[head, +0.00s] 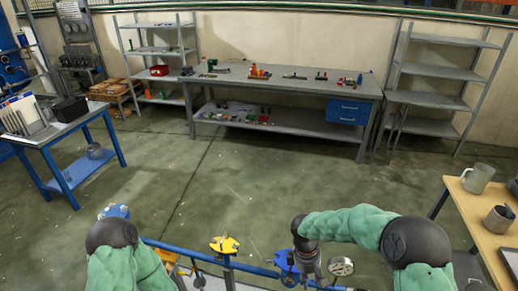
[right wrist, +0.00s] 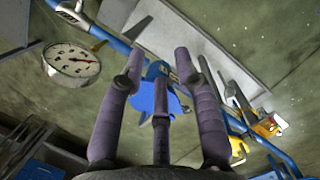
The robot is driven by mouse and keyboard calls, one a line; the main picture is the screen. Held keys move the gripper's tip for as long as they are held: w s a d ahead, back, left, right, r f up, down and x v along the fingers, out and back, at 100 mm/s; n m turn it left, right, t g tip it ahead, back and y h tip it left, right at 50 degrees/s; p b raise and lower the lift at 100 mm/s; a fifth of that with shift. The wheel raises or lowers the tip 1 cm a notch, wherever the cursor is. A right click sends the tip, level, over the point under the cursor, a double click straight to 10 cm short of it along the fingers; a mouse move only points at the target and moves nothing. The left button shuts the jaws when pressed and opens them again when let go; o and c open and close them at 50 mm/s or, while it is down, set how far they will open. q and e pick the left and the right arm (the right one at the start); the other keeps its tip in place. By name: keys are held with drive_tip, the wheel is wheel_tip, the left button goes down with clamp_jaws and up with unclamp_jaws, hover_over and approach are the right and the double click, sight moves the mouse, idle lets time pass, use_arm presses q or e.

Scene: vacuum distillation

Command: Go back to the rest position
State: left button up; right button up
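My right gripper (head: 312,274) hangs over the blue pipe (head: 255,269) at the bottom of the head view. In the right wrist view its purple-grey fingers (right wrist: 158,62) are spread apart with nothing held between them. A blue valve handle (right wrist: 148,100) shows behind the fingers; it also shows beside the gripper in the head view (head: 285,261). A round white gauge (head: 341,266) is just right of the gripper and shows at the upper left of the wrist view (right wrist: 72,60).
A yellow valve handle (head: 224,244) stands on the pipe. A blue cart (head: 72,178) is at left, and a wooden table (head: 466,208) with metal jugs is at right. A long workbench (head: 285,82) and shelves line the back wall. The middle floor is clear.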

use_arm(q)
drive_tip(key=shift+w+f+b, duration=0.15)
drive_tip(key=shift+f+b, duration=0.35)
drive_tip(key=shift+f, duration=0.05)
drive_tip(key=shift+w+f+b, duration=0.15)
drive_tip(key=shift+f+b, duration=0.3)
drive_tip(key=shift+f, duration=0.1)
use_arm(e)
drive_tip(key=s+a+f+m+t+y, duration=0.1)
drive_tip(key=s+a+f+m+y, duration=0.2)
drive_tip(key=s+f+m, duration=0.3)
drive_tip(key=s+a+f+m+t+y, duration=0.1)
drive_tip(key=s+a+f+m+y, duration=0.1)
drive_tip(key=s+f+m, duration=0.4)
drive_tip(key=s+a+f, duration=0.1)
drive_tip(key=s+f, duration=0.4)
drive_tip(key=f, duration=0.2)
drive_tip(key=shift+a+f+m+y, duration=0.25)
drive_tip(key=shift+f+m+y, duration=0.05)
drive_tip(key=shift+m+y, duration=0.1)
use_arm(q)
drive_tip(key=shift+d, duration=0.15)
use_arm(e)
drive_tip(key=shift+d, duration=0.1)
